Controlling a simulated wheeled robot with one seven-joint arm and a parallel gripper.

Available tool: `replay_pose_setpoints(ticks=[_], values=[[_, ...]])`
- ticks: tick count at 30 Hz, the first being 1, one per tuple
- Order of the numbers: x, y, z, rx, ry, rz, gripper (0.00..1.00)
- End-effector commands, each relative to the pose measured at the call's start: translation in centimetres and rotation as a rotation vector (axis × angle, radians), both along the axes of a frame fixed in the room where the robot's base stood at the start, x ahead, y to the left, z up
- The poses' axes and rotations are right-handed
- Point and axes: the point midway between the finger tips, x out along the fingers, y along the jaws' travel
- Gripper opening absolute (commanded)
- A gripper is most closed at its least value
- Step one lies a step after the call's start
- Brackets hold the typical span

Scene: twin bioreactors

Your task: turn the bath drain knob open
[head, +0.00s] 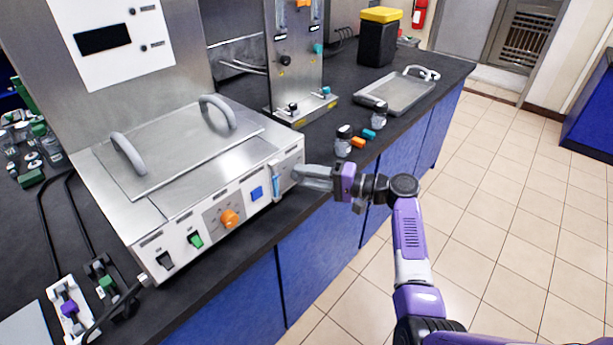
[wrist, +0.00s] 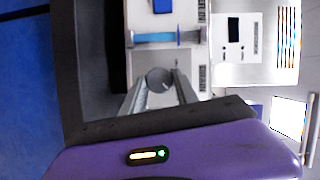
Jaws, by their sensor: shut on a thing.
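The steel bath (head: 130,225) stands on the dark bench with its lid on. The drain knob (wrist: 158,77) is a small round grey knob at the right end of the bath's front panel. In the wrist view it sits between the two fingers of my gripper (wrist: 158,86). My gripper (head: 298,174) reaches the panel from the right in the head view and is shut on the knob. The fingers hide the knob in the head view. A pale blue sight tube (wrist: 168,38) is beside the knob.
The panel also carries an orange knob (head: 229,218), a green switch (head: 196,240), a black switch (head: 166,260) and a blue button (head: 257,193). Small bottles (head: 343,140) and a steel tray (head: 398,92) stand on the bench behind my gripper. The tiled floor at right is clear.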

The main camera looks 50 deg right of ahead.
Motion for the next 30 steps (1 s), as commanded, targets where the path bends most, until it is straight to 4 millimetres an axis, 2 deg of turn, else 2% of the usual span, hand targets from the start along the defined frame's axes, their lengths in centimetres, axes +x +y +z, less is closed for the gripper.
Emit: replay_pose_setpoints(ticks=[4, 5, 8, 20, 30], values=[[0.0, -0.1, -0.1, 0.001, 0.002, -0.001, 0.0], [0.0, -0.1, -0.1, 0.001, 0.002, -0.001, 0.38], [0.0, -0.1, -0.1, 0.001, 0.002, -0.001, 0.57], [-0.5, -0.3, 0.0, 0.0, 0.0, -0.003, 0.57], [-5.2, -2.4, 0.2, 0.0, 0.0, -0.004, 0.57]])
